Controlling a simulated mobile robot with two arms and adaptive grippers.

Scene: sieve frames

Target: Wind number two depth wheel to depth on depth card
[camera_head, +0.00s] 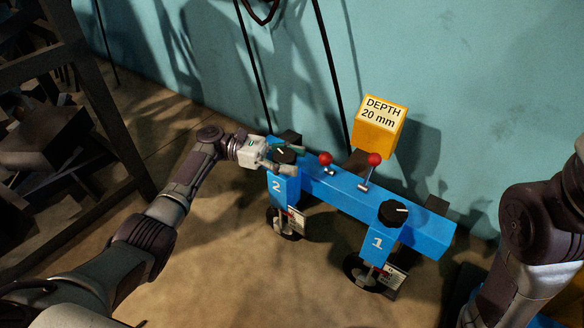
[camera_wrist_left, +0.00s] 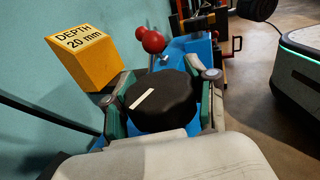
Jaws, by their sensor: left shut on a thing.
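The number two depth wheel (camera_head: 281,155) is a black knob with a white pointer line on top of the blue beam's left leg, marked 2. My left gripper (camera_head: 294,161) is shut on it, a finger on each side. In the left wrist view the wheel (camera_wrist_left: 172,108) fills the space between the fingers, its white line slanting up to the right. The depth card (camera_head: 379,122) is a yellow block reading "DEPTH 20 mm"; it also shows in the left wrist view (camera_wrist_left: 84,58). My right arm is at the right edge, its gripper out of view.
The blue beam (camera_head: 335,188) carries two red-knobbed levers (camera_head: 374,160) and the number one wheel (camera_head: 393,212). Scale plates (camera_head: 296,221) and small dark wheels hang below. A teal wall stands behind, and dark framing (camera_head: 75,130) at left.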

